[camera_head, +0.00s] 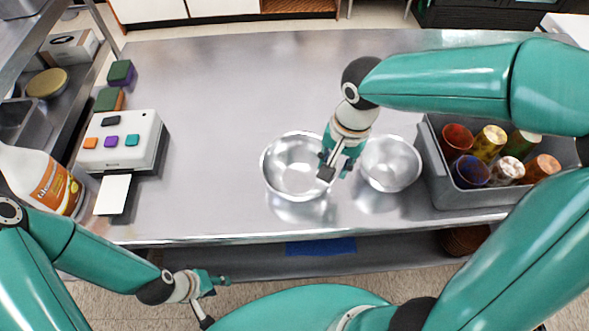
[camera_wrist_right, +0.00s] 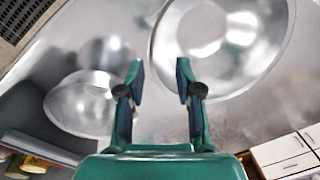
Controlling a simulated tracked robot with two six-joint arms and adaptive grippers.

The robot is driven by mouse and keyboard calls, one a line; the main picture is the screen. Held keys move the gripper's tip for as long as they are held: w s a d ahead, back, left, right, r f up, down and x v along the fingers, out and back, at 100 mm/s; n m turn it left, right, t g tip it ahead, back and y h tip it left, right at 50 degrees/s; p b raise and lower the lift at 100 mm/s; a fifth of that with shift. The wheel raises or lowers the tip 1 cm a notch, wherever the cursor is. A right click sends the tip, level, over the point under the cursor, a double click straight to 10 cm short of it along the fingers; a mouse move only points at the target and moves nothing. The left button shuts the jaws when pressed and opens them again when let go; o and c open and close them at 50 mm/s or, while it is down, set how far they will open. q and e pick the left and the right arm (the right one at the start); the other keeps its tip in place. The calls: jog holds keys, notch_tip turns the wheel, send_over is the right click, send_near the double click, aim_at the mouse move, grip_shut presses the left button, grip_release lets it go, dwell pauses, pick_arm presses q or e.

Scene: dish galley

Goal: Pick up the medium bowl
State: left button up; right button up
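Two shiny metal bowls stand on the steel table. The larger bowl (camera_head: 287,172) is left of the smaller bowl (camera_head: 392,165); which one is called medium I cannot tell. My right gripper (camera_head: 334,172) hangs over the larger bowl's right rim, between the two bowls, and hides part of that rim. In the right wrist view its fingers (camera_wrist_right: 160,80) are apart with nothing between them; the larger bowl (camera_wrist_right: 245,60) is at the upper right and the smaller bowl (camera_wrist_right: 75,108) at the left. My left gripper (camera_head: 214,300) is low in front of the table, fingers spread and empty.
A grey bin (camera_head: 440,178) with several coloured cups stands close right of the smaller bowl. A white device with coloured buttons (camera_head: 120,125), sponges (camera_head: 122,73) and a white bottle (camera_head: 35,180) are at the left. The table's back middle (camera_head: 230,75) is clear.

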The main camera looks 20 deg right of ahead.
jog(key=f, duration=0.5)
jog(key=shift+s+a+p, duration=0.15)
jog(key=shift+a+p, duration=0.15)
jog(key=shift+c, duration=0.3)
grip_shut()
